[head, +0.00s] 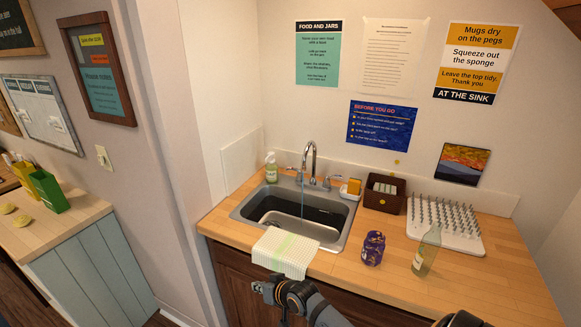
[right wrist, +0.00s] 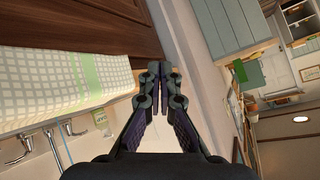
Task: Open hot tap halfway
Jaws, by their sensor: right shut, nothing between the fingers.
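The chrome tap (head: 311,158) stands behind the sink (head: 245,212), with a curved spout. A small handle (head: 290,171) is on its left and another (head: 327,183) on its right; I cannot read a hot or cold mark on either. A thin bluish stream (head: 302,203) falls from the spout. My right gripper (head: 259,287) is in front of the counter, below the towel and well apart from the tap. In the right wrist view my right gripper (right wrist: 160,72) has its fingertips together with nothing between them. My left gripper is not in view.
A checked towel (head: 285,253) hangs over the sink's front edge. A soap bottle (head: 271,167) stands behind left. A purple jar (head: 373,248), a glass bottle (head: 426,252), a brown box (head: 383,193) and a peg rack (head: 445,226) stand to the right. The space above the basin is free.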

